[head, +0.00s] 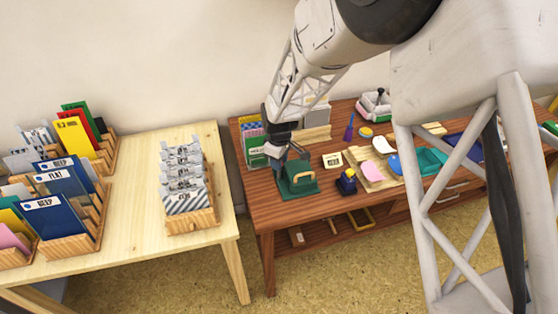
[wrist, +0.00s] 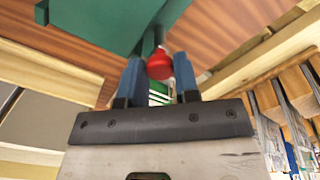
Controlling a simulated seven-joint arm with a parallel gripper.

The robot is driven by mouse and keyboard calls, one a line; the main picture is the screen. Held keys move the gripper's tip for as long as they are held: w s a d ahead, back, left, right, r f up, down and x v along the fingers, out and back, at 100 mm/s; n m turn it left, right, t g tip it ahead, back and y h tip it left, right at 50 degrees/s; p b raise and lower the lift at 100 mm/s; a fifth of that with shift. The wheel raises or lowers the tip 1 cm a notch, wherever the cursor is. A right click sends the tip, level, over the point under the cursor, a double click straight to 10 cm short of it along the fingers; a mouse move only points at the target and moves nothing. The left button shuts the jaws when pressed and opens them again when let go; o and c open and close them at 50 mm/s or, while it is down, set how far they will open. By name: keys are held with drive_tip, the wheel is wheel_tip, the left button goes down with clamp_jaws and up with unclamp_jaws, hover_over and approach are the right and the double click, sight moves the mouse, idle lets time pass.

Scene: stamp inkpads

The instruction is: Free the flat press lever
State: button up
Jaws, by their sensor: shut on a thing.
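A dark green press (head: 298,188) stands near the left end of the brown table, with a light wooden loop-shaped piece on it. Its green body also fills the top of the wrist view (wrist: 105,18). A green lever with a round red knob (wrist: 159,66) reaches from the press toward me. My gripper (wrist: 158,62) has its two blue fingers either side of the lever's knob end and is shut on it. In the head view my gripper (head: 281,156) is low at the back left of the press, and the knob is hidden there.
Upright cards in a holder (head: 253,145) stand close at the left, behind the gripper. A gap separates the pale table (head: 140,170).

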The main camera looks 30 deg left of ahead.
idle(0.4)
drive_tip(key=o, duration=0.9)
drive_tip(key=shift+r, duration=3.95)
drive_tip(key=shift+d, duration=0.1)
